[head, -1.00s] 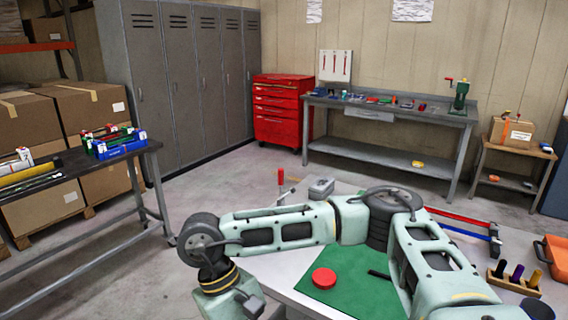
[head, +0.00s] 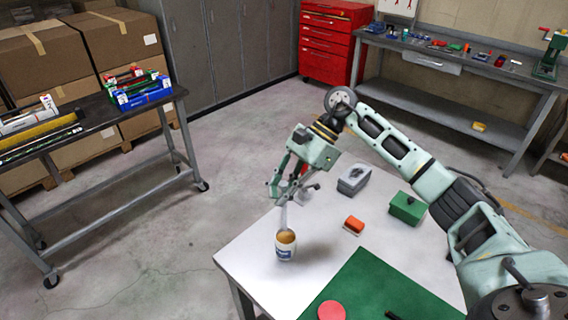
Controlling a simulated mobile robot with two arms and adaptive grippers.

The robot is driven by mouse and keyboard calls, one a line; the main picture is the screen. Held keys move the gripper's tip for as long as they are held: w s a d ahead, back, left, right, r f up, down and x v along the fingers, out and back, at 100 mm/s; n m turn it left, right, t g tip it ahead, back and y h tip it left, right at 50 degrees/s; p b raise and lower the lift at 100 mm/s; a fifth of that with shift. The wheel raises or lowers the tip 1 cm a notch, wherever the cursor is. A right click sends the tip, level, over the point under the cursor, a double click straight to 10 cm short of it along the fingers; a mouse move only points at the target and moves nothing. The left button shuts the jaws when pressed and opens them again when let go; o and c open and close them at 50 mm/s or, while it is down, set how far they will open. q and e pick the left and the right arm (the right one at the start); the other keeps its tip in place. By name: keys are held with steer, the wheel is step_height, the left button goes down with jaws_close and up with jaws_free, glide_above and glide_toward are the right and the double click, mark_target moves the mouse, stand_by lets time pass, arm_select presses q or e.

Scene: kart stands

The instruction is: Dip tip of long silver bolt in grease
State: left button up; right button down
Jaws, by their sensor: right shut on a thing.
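My right gripper (head: 284,192) hangs over the left part of the white table, shut on the long silver bolt (head: 283,215). The bolt points down, nearly upright. Below it a small white tub (head: 285,252) with a blue label stands near the table's left edge, open, with amber grease (head: 286,237) inside. The bolt's lower end is at the tub's mouth; I cannot tell whether it touches the grease. The gripper's fingers cover the bolt's upper end. My left gripper is not in view.
The white table (head: 245,250) holds a green mat (head: 365,285) with a red round lid (head: 331,311), an orange-red block (head: 354,225), a grey box (head: 354,179) and a green box (head: 407,208). Left stands a dark bench (head: 95,122) with bins. Bare table lies right of the tub.

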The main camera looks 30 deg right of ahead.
mark_target(285, 210)
steer(key=shift+w+d+f+m+t, duration=0.35)
steer(key=shift+d+f, duration=0.1)
steer(key=shift+f, duration=0.15)
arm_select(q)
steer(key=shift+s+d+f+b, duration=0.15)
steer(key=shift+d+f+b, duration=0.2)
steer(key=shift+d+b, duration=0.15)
arm_select(e)
step_height(285, 210, down, 4)
steer(key=shift+f, duration=0.15)
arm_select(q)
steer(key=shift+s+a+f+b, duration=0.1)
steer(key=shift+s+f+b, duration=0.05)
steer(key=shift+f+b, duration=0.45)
arm_select(e)
steer(key=shift+f, duration=0.5)
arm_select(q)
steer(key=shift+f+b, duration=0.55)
arm_select(e)
steer(key=shift+s+f, duration=0.1)
steer(key=shift+f, duration=0.05)
stand_by(1.9)
